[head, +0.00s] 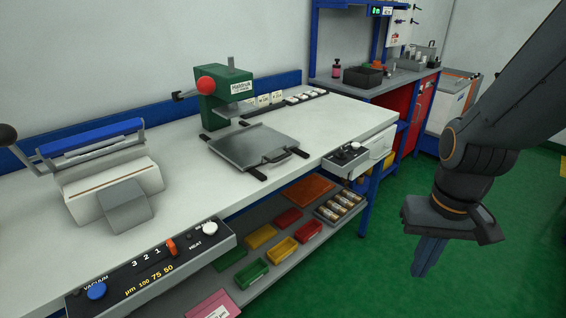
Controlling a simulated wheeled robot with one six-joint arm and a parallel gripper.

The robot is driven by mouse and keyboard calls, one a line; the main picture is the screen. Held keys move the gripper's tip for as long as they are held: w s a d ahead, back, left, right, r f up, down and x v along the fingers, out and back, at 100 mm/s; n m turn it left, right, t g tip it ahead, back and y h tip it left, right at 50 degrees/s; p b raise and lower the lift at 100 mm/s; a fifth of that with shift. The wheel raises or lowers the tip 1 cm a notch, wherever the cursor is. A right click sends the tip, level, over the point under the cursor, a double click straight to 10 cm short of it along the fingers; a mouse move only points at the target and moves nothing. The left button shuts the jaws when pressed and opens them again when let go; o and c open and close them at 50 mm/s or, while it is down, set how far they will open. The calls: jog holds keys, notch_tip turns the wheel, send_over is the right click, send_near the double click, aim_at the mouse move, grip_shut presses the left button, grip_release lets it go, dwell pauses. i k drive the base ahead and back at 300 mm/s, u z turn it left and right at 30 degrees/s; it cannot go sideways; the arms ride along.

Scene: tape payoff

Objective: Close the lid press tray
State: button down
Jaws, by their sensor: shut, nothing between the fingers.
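The lid press is a green machine (222,97) with a red ball knob on the white bench. Its flat grey metal tray (254,146) lies in front of it on the bench, out towards the front edge, with a dark handle (276,157) on the near side. Black rail ends show at the tray's corners. My gripper (424,274) hangs at the right over the green floor, fingers down, shut and empty. It is well apart from the tray, to its right.
A sealer with a blue bar (92,140) stands at the left of the bench. A control panel (152,273) and a small control box (345,160) sit along the front edge. Colored bins (283,252) lie on the lower shelf. The floor around my gripper is clear.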

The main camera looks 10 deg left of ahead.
aim_at(246, 147)
jog(key=z, duration=0.75)
jog(key=i, duration=0.5)
jog(key=u, duration=0.85)
